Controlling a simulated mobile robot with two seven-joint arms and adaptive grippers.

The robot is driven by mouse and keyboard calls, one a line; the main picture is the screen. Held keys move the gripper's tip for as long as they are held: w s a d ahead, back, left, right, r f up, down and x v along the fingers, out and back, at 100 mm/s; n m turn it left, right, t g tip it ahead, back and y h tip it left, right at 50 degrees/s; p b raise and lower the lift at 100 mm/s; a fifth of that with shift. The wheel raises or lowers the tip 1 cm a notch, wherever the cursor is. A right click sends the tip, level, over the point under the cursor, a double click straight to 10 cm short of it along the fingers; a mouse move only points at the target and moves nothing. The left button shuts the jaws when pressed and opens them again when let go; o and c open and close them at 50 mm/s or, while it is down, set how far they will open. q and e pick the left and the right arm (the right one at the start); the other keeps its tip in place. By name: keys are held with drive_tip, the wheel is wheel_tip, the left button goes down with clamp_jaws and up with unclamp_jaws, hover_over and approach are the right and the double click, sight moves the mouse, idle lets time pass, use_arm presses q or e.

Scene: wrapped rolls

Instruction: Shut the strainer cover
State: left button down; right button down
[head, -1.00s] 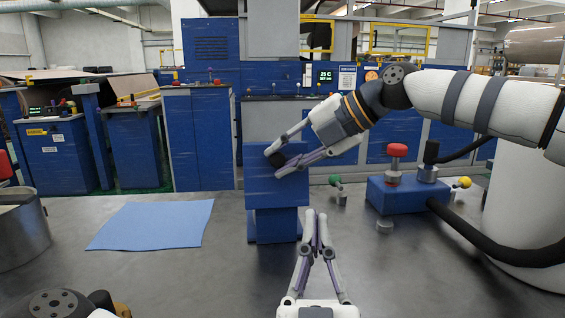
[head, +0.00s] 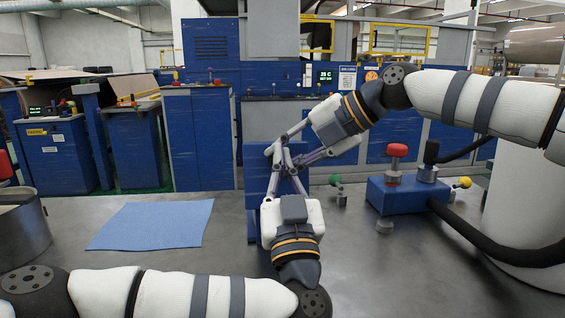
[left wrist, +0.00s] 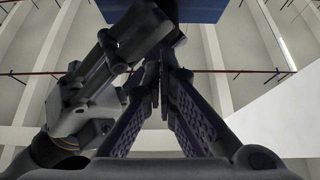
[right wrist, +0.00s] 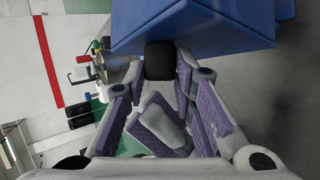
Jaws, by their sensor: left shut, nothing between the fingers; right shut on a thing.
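The strainer is a blue block on a narrower blue pedestal (head: 252,222) at the middle of the table. Its upper block (head: 256,182) is largely hidden behind my grippers in the head view. My right gripper (head: 276,160) reaches in from the right and is shut on the black knob (right wrist: 158,60) at the block's edge, clearest in the right wrist view. My left gripper (head: 283,150) is shut and empty, pointing away from me with its fingertips in front of the block, overlapping the right fingers. Whether they touch, I cannot tell. The left wrist view shows a blue underside (left wrist: 200,10) above the left fingers.
A light blue cloth (head: 152,225) lies flat to the left, and a metal pot (head: 22,232) stands at the left edge. A blue valve box (head: 400,195) with a red knob and black hose stands right.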

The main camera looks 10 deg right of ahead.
use_arm(q)
drive_tip(key=shift+w, duration=0.2)
drive_tip(key=shift+w, duration=0.1)
